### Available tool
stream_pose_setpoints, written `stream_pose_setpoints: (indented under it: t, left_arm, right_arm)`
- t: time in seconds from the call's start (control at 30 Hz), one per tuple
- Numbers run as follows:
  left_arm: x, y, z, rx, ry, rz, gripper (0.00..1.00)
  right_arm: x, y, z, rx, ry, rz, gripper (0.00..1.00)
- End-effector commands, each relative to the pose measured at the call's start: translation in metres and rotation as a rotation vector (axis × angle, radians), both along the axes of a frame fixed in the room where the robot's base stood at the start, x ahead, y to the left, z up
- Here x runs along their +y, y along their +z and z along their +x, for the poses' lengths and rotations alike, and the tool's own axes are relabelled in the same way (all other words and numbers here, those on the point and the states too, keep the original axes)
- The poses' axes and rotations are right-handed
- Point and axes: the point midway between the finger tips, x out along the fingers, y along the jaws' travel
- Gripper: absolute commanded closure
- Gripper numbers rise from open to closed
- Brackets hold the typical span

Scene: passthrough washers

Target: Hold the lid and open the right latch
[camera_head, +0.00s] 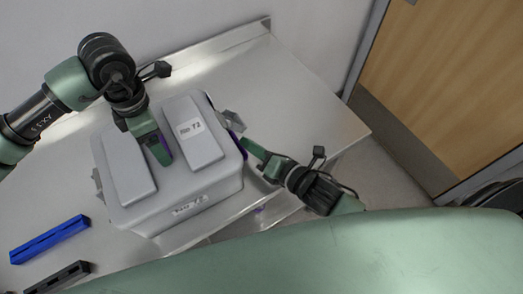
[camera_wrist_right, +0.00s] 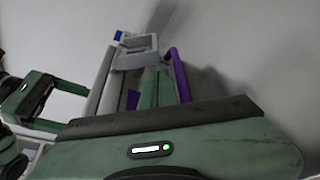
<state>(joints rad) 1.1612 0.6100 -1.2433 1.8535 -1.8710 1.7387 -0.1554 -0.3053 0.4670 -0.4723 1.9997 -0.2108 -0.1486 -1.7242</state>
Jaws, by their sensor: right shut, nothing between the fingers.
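A grey box with a grey lid (camera_head: 157,168) stands on the metal table, with two raised panels on top. My left gripper (camera_head: 162,152) points down onto the lid between the panels; its finger opening is unclear. The right latch (camera_head: 231,120), a grey metal piece, sticks out from the box's right side; it also shows in the right wrist view (camera_wrist_right: 138,52). My right gripper (camera_head: 239,143) is shut with nothing between its fingers, its tips beside the box's right wall close to the latch. Whether they touch it is unclear.
A left latch (camera_head: 98,184) sits on the box's opposite side. A blue bar (camera_head: 49,239) and a black bar (camera_head: 57,277) lie at the table's left. The metal table (camera_head: 300,105) is clear behind and right of the box. A wooden door (camera_head: 450,80) stands at right.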

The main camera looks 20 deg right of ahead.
Motion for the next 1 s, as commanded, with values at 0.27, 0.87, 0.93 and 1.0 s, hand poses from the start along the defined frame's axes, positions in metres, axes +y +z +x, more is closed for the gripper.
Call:
stream_pose_setpoints:
  t: [0.27, 0.87, 0.93, 1.0]
  left_arm:
    - [0.000, 0.001, 0.000, -0.001, 0.000, -0.002, 0.91]
    - [0.000, 0.001, 0.000, -0.001, 0.000, -0.002, 0.91]
    - [0.000, 0.001, 0.000, -0.001, 0.000, -0.002, 0.91]
    - [0.000, 0.001, 0.000, -0.001, 0.000, -0.002, 0.91]
  right_arm:
    - [0.013, -0.005, 0.023, 0.001, -0.001, 0.000, 1.00]
    - [0.012, -0.004, 0.024, -0.006, 0.001, -0.031, 1.00]
    - [0.012, -0.004, 0.024, -0.008, 0.001, -0.039, 1.00]
    - [0.011, -0.004, 0.024, -0.010, 0.002, -0.046, 1.00]
